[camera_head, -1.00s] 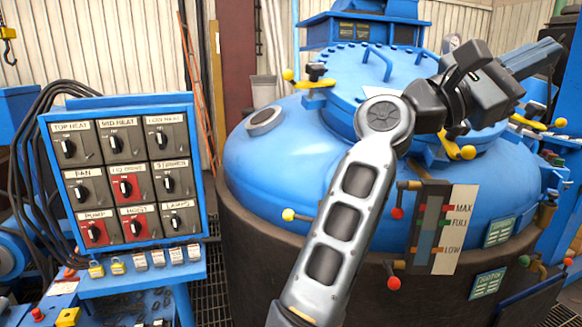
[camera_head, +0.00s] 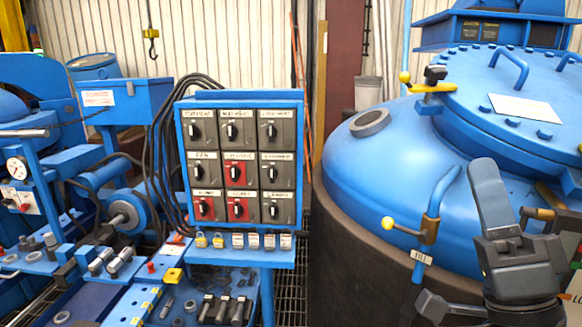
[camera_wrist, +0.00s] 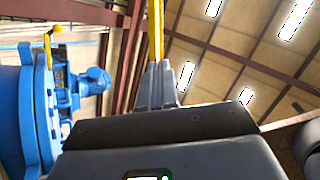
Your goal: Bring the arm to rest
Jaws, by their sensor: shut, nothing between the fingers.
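My gripper (camera_wrist: 157,84) shows in the wrist view as two grey fingers side by side, pressed together with nothing between them. They point up toward the roof. In the head view the dark grey end of my arm is at the lower right, in front of the blue furnace vessel (camera_head: 350,165). The rest of the arm is mostly out of the picture. I cannot tell the fingertips clearly in the head view.
A control panel (camera_head: 240,96) with rotary switches stands left of the vessel. A pipe with a yellow-knobbed lever (camera_head: 388,222) is close left of my arm's end. Blue machinery and a bench with small parts fill the left. The wrist view shows roof beams (camera_wrist: 232,38).

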